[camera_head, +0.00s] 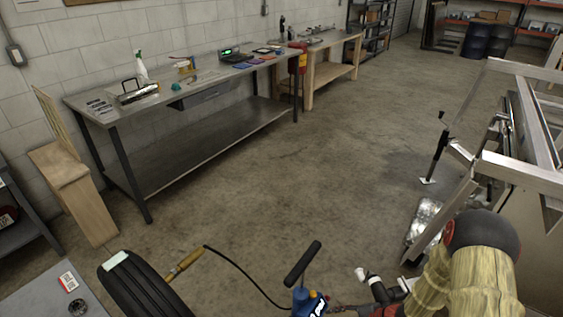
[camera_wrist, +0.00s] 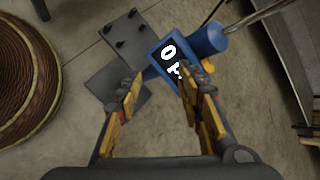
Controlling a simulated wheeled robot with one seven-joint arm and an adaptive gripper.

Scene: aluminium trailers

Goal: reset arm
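My gripper (camera_wrist: 160,86) shows in the wrist view with its two yellow-and-dark fingers spread apart. It is open, with nothing held between the fingers. Beyond the fingertips is a blue device (camera_wrist: 205,45) with a dark panel and white markings; the right fingertip overlaps it in the picture. A grey plate with bolts (camera_wrist: 122,38) lies beside it, lower down near the floor. In the head view, I cannot make out my gripper clearly.
A metal workbench (camera_head: 220,140) stands along the left wall. A black tyre (camera_head: 140,290) is at the lower left. An aluminium trailer frame (camera_head: 515,165) stands at the right. A round brown coil (camera_wrist: 22,75) is left in the wrist view. The middle floor (camera_head: 310,175) is clear.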

